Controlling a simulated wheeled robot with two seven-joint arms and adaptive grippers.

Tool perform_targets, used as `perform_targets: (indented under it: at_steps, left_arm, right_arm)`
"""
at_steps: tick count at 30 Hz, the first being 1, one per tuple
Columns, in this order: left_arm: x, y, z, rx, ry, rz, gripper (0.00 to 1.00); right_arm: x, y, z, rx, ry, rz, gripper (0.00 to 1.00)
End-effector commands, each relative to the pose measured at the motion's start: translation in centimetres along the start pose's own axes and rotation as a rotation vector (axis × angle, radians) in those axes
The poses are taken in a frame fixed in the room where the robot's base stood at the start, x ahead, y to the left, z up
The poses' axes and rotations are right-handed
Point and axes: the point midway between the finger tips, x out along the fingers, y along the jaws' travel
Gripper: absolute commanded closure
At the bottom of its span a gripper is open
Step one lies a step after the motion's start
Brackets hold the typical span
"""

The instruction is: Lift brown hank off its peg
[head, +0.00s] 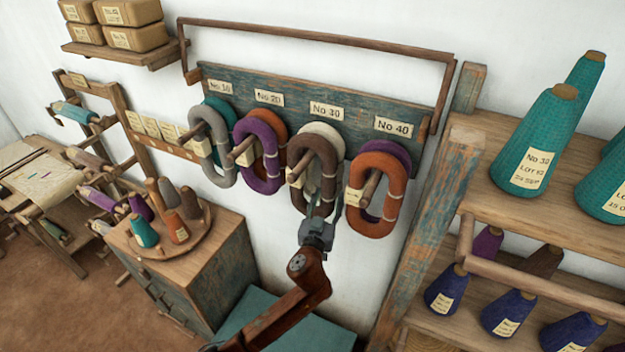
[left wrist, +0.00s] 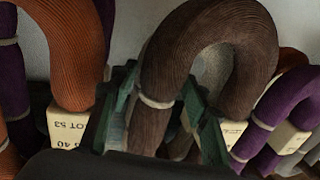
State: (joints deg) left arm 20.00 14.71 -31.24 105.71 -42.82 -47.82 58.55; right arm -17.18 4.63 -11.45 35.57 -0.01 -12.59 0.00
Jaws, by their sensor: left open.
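The brown hank (head: 325,168) hangs as a long loop on a wooden peg (head: 300,165) below the "No 30" label, in front of a cream hank (head: 328,133). My left gripper (head: 321,218) is at the hank's lower end in the head view. In the left wrist view the brown hank (left wrist: 218,35) arches large and close. One limb of it runs between the two open green fingers (left wrist: 158,95). I cannot tell whether the fingers touch the yarn. My right gripper is not in view.
An orange hank (head: 372,222) hangs close on the right and a purple hank (head: 262,180) on the left. A wooden rail (head: 320,37) runs above the pegboard (head: 300,93). A shelf post (head: 425,225) with teal cones (head: 535,140) stands right.

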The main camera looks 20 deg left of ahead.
Motion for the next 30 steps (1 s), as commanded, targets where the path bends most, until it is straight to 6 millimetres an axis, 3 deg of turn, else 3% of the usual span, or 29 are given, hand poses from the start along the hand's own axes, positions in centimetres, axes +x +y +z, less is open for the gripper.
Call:
perform_targets:
  at_steps: [3, 19, 30]
  left_arm:
    - [-0.03, 0.01, 0.08, 0.000, -0.001, 0.000, 0.58]
    - [-0.05, 0.01, 0.10, 0.000, -0.002, 0.000, 0.94]
    - [-0.17, 0.00, -0.17, -0.002, 0.000, 0.000, 0.96]
  right_arm:
    - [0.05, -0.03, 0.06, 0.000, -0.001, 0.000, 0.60]
    - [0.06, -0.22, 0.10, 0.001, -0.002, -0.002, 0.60]
    - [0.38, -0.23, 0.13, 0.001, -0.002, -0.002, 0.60]
